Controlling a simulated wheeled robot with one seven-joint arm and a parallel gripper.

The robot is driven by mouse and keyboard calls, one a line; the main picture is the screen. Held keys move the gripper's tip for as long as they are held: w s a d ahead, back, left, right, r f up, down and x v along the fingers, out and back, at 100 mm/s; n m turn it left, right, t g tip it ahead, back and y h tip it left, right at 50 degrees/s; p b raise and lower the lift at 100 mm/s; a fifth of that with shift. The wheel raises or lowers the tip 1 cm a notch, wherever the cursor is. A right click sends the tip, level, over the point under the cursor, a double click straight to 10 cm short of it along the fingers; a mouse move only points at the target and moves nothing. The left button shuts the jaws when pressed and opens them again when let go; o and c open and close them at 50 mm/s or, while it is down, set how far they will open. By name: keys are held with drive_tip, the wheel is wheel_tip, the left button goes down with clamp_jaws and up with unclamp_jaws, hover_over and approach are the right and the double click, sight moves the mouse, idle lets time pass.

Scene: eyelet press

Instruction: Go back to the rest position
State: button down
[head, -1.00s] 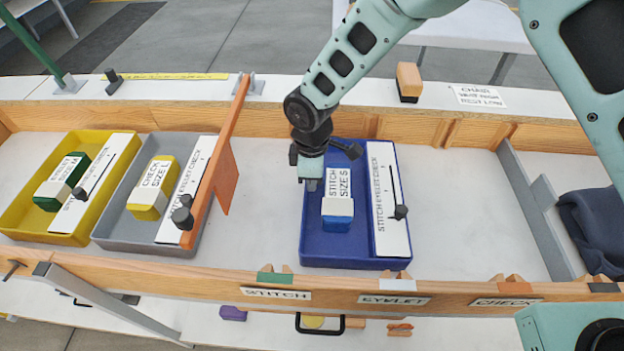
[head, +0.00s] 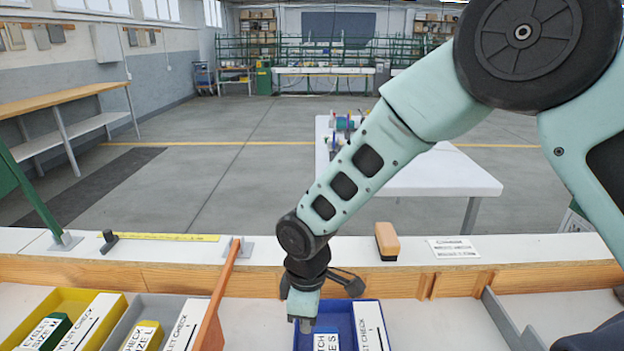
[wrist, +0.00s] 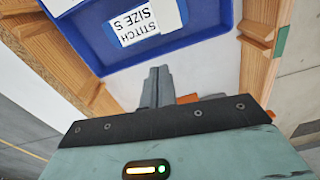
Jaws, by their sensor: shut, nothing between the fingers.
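My gripper (head: 305,322) is shut and empty. In the head view it hangs pointing down over the near part of the workbench, at the left end of the blue tray (head: 372,305). In the wrist view its closed fingers (wrist: 156,88) lie just below the edge of the blue tray (wrist: 165,50), with white bench surface around them. The tray holds a block with a white label reading STITCH SIZE S (wrist: 133,22). The lower part of the tray is cut off in the head view.
A yellow tray (head: 70,300) and a grey tray (head: 165,303) stand left, with an orange upright bar (head: 215,310) between them and my gripper. A wooden rail (head: 140,276) runs behind. An orange-topped block (head: 386,241) sits on the white ledge. A white table (head: 450,175) stands beyond.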

drive_tip(key=s+d+r+m, duration=0.4)
drive_tip(key=s+d+r, duration=0.3)
drive_tip(key=s, duration=0.3)
drive_tip(key=s+d+r+m, duration=0.4)
drive_tip(key=s+d+r, duration=0.3)
drive_tip(key=s, duration=0.3)
drive_tip(key=shift+d+r+m, duration=0.4)
drive_tip(key=shift+d, duration=0.4)
drive_tip(key=shift+w, duration=0.1)
